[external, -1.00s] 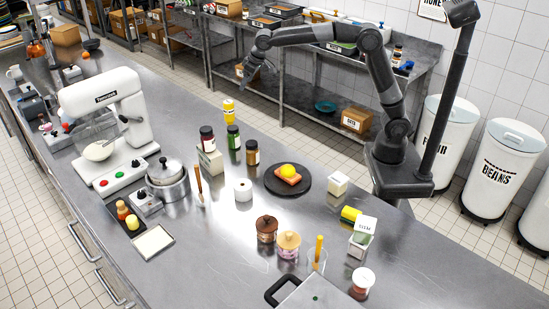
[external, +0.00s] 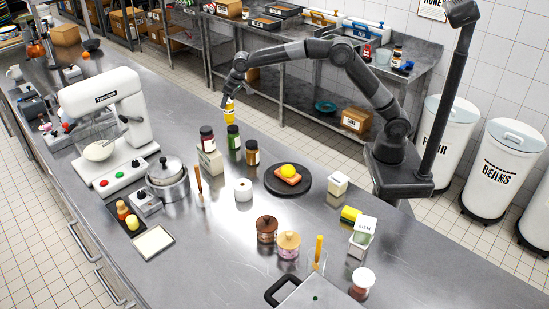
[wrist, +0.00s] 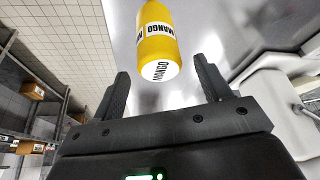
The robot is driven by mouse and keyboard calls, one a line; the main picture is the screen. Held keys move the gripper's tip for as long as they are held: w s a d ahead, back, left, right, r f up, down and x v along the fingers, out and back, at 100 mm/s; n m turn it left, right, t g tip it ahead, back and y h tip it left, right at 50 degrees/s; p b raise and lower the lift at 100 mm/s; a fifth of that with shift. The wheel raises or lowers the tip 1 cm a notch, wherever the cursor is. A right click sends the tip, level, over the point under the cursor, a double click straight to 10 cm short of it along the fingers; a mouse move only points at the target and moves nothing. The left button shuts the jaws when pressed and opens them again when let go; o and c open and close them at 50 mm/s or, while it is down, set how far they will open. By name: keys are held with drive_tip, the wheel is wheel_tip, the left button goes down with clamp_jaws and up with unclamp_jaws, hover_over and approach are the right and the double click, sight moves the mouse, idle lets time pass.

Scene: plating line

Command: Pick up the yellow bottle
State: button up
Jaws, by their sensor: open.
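The yellow bottle (external: 228,113) stands upright on the steel counter, near its far edge, in the external view. In the wrist view the yellow bottle (wrist: 158,45) shows a white label and a white end, both reading MANGO. My gripper (external: 231,93) is above the bottle in the external view, with the fingers close to its top. In the wrist view my gripper (wrist: 161,82) is open, and the bottle's white end lies in the gap just beyond and between the two fingertips. The fingers do not appear to touch the bottle.
Several dark-capped jars (external: 233,137) stand just right of and nearer than the bottle. A white stand mixer (external: 105,110) is to the left. A dark plate (external: 303,188) with food lies to the right. The counter left of the bottle is clear.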

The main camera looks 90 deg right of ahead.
sight(229, 115)
drive_tip(key=x, duration=0.4)
drive_tip(key=shift+s+a+f, duration=0.1)
drive_tip(key=shift+s+f, duration=0.05)
drive_tip(key=shift+f, duration=0.15)
drive_tip(key=shift+c, duration=0.5)
drive_tip(key=c, duration=0.7)
drive_tip(key=shift+r, duration=0.1)
